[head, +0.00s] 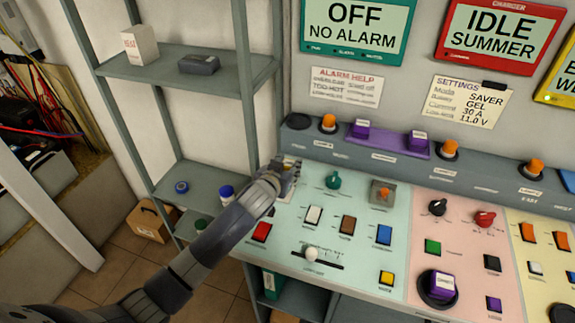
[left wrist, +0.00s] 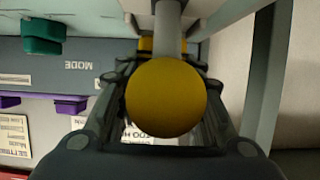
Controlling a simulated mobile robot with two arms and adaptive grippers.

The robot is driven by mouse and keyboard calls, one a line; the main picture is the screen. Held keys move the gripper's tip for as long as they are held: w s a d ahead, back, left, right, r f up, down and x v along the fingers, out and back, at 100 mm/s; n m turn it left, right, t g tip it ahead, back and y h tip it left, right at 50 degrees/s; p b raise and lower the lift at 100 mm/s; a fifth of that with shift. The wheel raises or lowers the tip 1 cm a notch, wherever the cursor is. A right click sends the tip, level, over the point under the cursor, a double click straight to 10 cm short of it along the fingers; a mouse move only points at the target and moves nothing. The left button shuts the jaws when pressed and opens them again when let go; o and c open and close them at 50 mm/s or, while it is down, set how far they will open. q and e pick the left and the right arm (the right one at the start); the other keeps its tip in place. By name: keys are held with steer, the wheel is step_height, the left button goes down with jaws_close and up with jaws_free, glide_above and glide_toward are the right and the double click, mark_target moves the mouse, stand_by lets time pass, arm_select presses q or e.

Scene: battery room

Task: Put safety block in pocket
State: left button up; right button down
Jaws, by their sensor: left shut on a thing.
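My left gripper (head: 289,172) is at the upper left corner of the light green panel, beside the shelf rack. In the left wrist view its fingers close around a round yellow knob (left wrist: 166,97) with a grey stem (left wrist: 168,35) in line behind it. The fingers hide most of this knob in the head view. No thing is readable as the safety block or the pocket. Purple labelled blocks stand at the left (head: 361,130) and right (head: 417,142) of a purple rail (head: 390,141). Another purple block (head: 441,284) sits on a dark round base. My right gripper is out of view.
The sloped panel (head: 330,222) carries a teal knob (head: 333,180), several coloured switches and a slider (head: 311,254). Orange knobs (head: 328,122) line the ledge behind. The rack's upper shelf (head: 150,66) holds a white box (head: 139,45) and a dark grey block (head: 199,65).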

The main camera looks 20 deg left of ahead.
arm_select(q)
steer(key=shift+f, duration=0.25)
steer(key=o, duration=1.1)
steer(key=shift+c, duration=0.2)
steer(key=shift+r, duration=0.1)
steer(key=shift+r, duration=0.35)
steer(key=shift+r+p, duration=0.5)
steer(key=shift+r, duration=0.05)
steer(key=b+v, duration=0.1)
steer(key=v, duration=1)
steer(key=shift+s+b, duration=0.4)
steer(key=shift+s, duration=0.1)
steer(key=shift+s+f, duration=0.1)
steer(key=shift+f, duration=0.15)
